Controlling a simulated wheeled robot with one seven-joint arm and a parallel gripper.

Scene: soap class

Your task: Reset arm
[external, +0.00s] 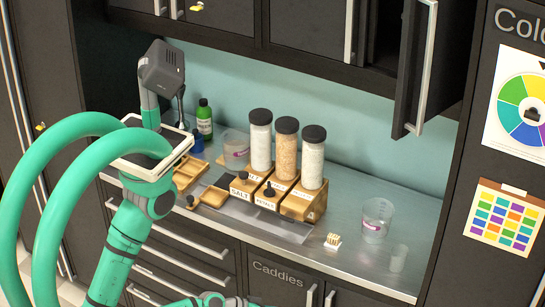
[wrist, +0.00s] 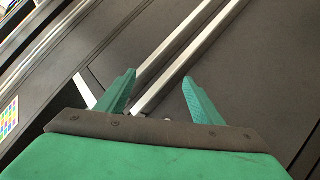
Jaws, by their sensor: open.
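My gripper (wrist: 159,78) shows in the wrist view with its two green fingers spread wide apart. I cannot make out the gripper's fingers there.
An upper cabinet door (external: 425,70) stands open. Closed drawers are below. A colour chart (external: 505,218) hangs right.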

